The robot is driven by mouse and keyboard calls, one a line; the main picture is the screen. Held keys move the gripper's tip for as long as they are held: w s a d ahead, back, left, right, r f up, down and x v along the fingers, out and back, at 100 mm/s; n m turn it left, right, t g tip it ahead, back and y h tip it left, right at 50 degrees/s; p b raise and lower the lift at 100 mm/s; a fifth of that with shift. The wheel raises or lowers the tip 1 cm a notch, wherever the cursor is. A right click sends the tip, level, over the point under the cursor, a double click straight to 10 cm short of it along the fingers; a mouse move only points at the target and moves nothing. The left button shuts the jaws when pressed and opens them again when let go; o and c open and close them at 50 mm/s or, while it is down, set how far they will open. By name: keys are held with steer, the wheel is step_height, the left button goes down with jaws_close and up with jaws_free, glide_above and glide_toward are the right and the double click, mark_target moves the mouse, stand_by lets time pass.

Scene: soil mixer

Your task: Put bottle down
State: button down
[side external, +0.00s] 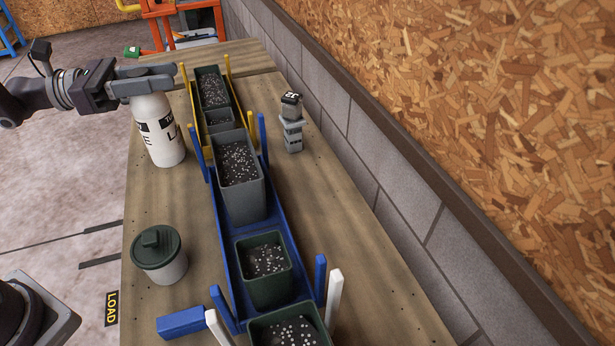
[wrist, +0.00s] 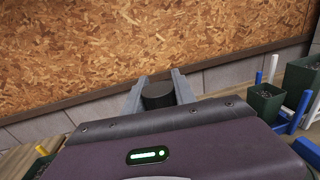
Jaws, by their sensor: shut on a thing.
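A white bottle (side external: 160,135) with black lettering stands upright at the left edge of the wooden table (side external: 185,210). My gripper (side external: 150,78) is shut on the top of the bottle. In the wrist view my gripper (wrist: 158,88) has its two fingers on either side of the bottle's dark cap (wrist: 158,95). The bottle's base appears at table height; I cannot tell whether it touches the surface.
A blue rack (side external: 274,222) with pots of soil runs down the table's middle, with upright posts. A lidded container (side external: 158,256) stands nearer at left. A small grey device (side external: 291,130) stands right of the rack by the wall. Table between bottle and lidded container is clear.

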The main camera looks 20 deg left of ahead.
step_height(320, 180, up, 12)
steer(key=w+d+m+g+h, duration=0.25)
steer(key=d+m+g, duration=0.35)
steer(key=d, duration=1.6)
steer(key=s+d+m+g, duration=0.2)
steer(key=s+d+g, duration=0.3)
steer(key=d, duration=0.6)
steer(key=s+d+m+g, duration=0.1)
steer(key=s+d+g, duration=0.1)
steer(key=s+d, duration=0.65)
step_height(320, 180, down, 21)
steer(key=w+d, duration=0.2)
steer(key=shift+w+f+h, duration=0.15)
steer(key=shift+h, duration=0.2)
steer(key=shift+f, duration=0.1)
steer(key=c, duration=1)
jaws_free()
